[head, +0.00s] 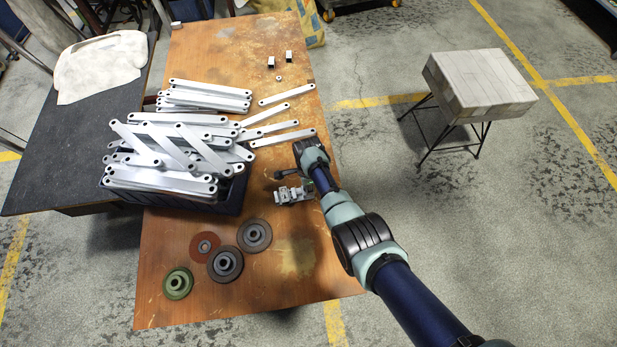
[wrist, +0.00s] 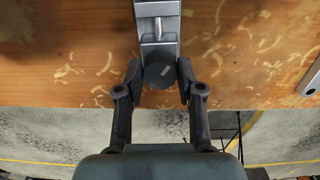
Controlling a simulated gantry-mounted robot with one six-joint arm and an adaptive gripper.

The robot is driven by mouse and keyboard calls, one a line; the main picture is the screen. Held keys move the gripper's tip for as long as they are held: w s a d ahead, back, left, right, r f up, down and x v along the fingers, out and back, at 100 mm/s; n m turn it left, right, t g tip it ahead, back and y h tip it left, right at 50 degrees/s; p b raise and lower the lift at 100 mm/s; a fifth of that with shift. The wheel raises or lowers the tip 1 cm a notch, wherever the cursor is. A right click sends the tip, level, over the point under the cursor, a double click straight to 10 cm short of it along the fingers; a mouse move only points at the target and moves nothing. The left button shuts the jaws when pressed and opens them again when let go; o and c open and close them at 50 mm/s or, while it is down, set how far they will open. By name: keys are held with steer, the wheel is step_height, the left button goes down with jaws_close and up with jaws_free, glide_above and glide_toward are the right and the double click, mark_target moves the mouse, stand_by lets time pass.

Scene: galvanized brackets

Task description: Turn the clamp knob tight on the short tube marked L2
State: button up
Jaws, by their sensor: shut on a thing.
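A grey metal clamp fixture (head: 291,195) rests near the right edge of the wooden table, beside my arm. In the wrist view the same fixture (wrist: 157,10) comes in from the top, with a short bright rod (wrist: 158,30) in its middle. A round dark knob (wrist: 160,72) with a light mark on its face sits at its near end. My gripper (wrist: 160,79) has its two fingers on either side of the knob and is shut on it. No L2 mark is readable, and I cannot make out which part is the short tube.
A dark crate (head: 235,196) heaped with flat metal bars stands left of the fixture. Loose bars (head: 286,92) lie behind it. Several discs, including a green one (head: 177,283), lie at the front. Bare tabletop lies between the discs and the table's right edge.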

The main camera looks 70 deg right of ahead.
steer(key=m, duration=1)
steer(key=shift+m, duration=0.3)
steer(key=o, duration=1.1)
